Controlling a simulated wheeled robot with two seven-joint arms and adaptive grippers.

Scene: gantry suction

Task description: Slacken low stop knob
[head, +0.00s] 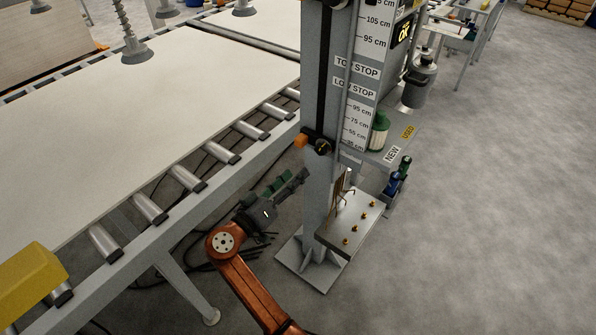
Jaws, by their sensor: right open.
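The upright grey column carries a LOW STOP label (355,88) beside a centimetre scale. My right gripper (292,182), dark with green parts, is open and empty. In the picture it is below and left of the knob, apart from it, next to the column's lower part. My left gripper is not in view.
A roller conveyor (178,178) bearing a large pale board (150,110) runs along the left. A small metal shelf with brass pegs (362,217) juts out right of the column's foot. Open floor lies to the right.

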